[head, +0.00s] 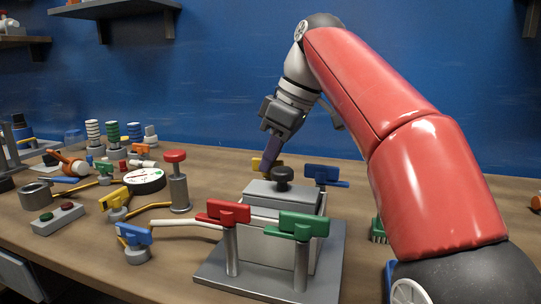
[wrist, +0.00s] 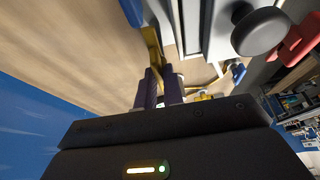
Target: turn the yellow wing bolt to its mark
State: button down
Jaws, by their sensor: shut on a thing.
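The yellow wing bolt (head: 258,163) stands at the back left corner of the grey metal cell box (head: 262,225), mostly hidden behind my gripper (head: 267,161) and the lid. In the wrist view its yellow wing (wrist: 152,46) lies at the dark purple fingertips of my gripper (wrist: 161,75), which is shut on it. The gripper comes down from behind. I cannot make out the mark or the wing's exact angle to it.
Blue (head: 322,175), red (head: 222,212) and green (head: 302,225) wing bolts stand at the other corners of the box. A black knob (head: 283,178) tops the lid. Valves, a red-topped post (head: 178,185) and a dial (head: 145,180) crowd the left bench.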

dwell(0.4)
jog(key=c, duration=1.5)
grip_release()
